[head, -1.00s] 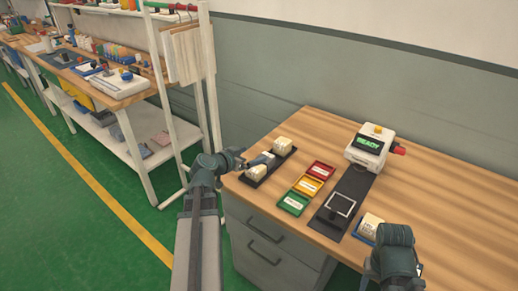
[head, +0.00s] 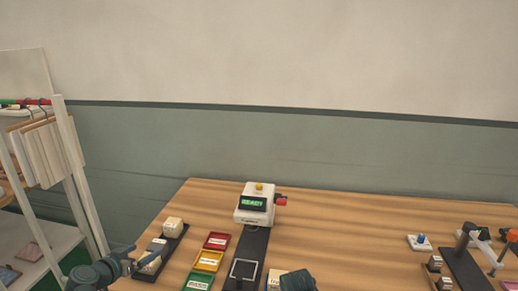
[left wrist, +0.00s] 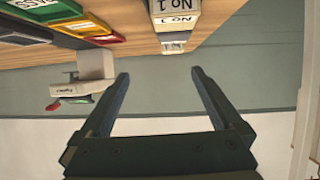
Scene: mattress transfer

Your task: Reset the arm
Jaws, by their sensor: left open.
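My left gripper (head: 143,263) is at the lower left in the head view, beside the near end of a black tray (head: 178,243) of small blocks. In the left wrist view its two fingers (left wrist: 160,76) are spread with nothing between them. A pale block marked "No 1" (left wrist: 175,22) shows beyond them at the top of that view; I see no contact. A dark part of my right arm (head: 298,281) shows at the bottom of the head view. My right gripper's fingertips are not seen.
A white device (head: 255,216) reading "READY" stands on the wooden table (head: 350,230). Red (head: 217,241), yellow (head: 209,261) and green (head: 199,282) trays line up left of a dark strip (head: 252,245). A rack (head: 76,170) stands at left; dark stands are at right.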

